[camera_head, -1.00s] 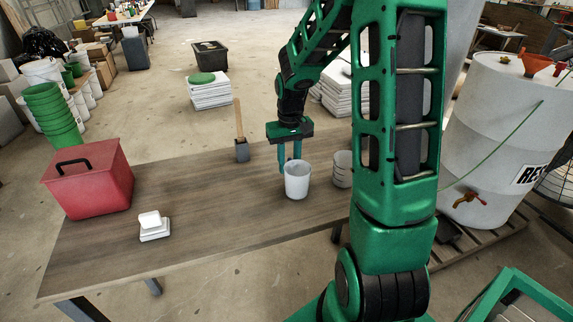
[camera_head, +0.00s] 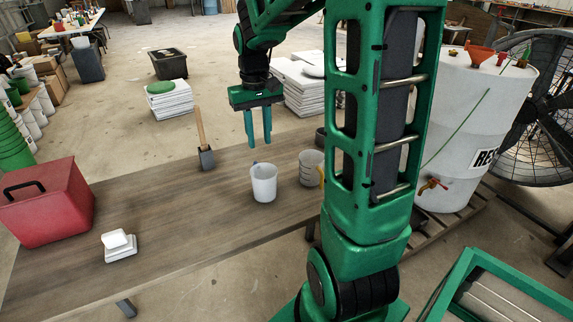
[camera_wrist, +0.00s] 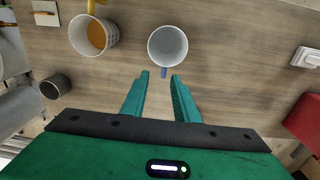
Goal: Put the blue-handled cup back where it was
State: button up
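The blue-handled cup (camera_head: 263,186) is white and stands upright on the wooden table (camera_head: 165,215). In the wrist view the cup (camera_wrist: 168,46) shows its open, empty-looking top, with the blue handle (camera_wrist: 164,72) pointing toward my gripper. My gripper (camera_head: 258,143) is open and empty, pointing down above and beyond the cup. In the wrist view the open fingers (camera_wrist: 160,74) are just short of the handle, apparently apart from it.
A yellow-handled cup (camera_head: 308,168) with orange-brown inside (camera_wrist: 90,35) stands right of the blue-handled cup. A dark cup (camera_wrist: 54,86) is near it. The table's middle is clear.

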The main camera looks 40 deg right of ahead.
jog(key=s+a+m, duration=0.1)
jog(key=s, duration=1.1)
jog(key=s+a+f+m, duration=0.1)
jog(key=s, duration=1.1)
jog(key=shift+s+a+f+m, duration=0.25)
jog(key=shift+s+a+m, duration=0.1)
jog(key=shift+s+m, duration=0.05)
jog(key=shift+w+d+f, duration=0.15)
jog(key=shift+w+f, duration=0.1)
jog(key=shift+w, duration=0.35)
